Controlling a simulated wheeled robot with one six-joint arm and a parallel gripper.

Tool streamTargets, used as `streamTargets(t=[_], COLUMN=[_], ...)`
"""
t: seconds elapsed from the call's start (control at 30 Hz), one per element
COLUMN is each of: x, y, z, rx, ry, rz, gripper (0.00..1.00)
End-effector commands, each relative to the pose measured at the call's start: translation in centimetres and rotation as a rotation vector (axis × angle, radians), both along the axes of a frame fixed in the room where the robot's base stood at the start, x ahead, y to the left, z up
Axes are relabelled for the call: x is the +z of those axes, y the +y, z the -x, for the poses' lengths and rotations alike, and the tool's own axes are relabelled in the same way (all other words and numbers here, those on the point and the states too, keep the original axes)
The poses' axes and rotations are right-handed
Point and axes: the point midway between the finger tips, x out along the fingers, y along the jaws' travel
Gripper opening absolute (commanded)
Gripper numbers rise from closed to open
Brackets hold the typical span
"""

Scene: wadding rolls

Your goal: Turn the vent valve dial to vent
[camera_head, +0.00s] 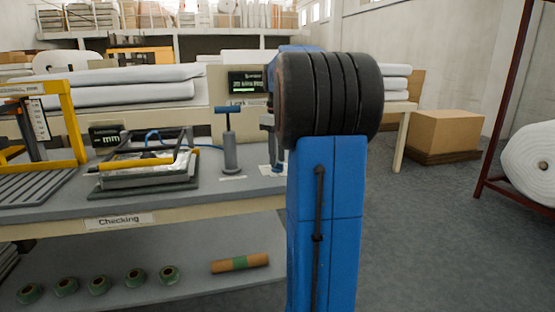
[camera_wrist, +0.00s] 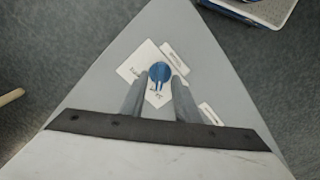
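The vent valve dial (camera_wrist: 159,71) shows in the wrist view as a small round blue knob with white labels around it. Their print is too small to read surely. My gripper (camera_wrist: 161,79) has its two grey fingers apart, one on each side of the dial's near part. I cannot tell whether the fingertips touch the dial or hover above it. In the head view my blue arm hides the dial and most of the gripper.
In the head view a grey hand pump with a blue handle (camera_head: 229,140) stands on the checking table (camera_head: 60,205), left of my arm. A display box (camera_head: 247,83) stands behind. Green rolls and a brown roll (camera_head: 240,263) lie on the lower shelf. Open floor lies to the right.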

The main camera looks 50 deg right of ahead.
Motion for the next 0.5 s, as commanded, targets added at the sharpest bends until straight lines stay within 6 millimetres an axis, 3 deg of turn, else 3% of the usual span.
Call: streamTargets(t=[0.2,0.47,0.5], x=[-1.22,-1.3,-1.29], y=[0.01,0.01,0.01], z=[0.01,0.01,0.01], rx=[0.0,0.0,0.0], ry=[0.0,0.0,0.0], rz=[0.0,0.0,0.0], gripper=[0.29,0.29,0.22])
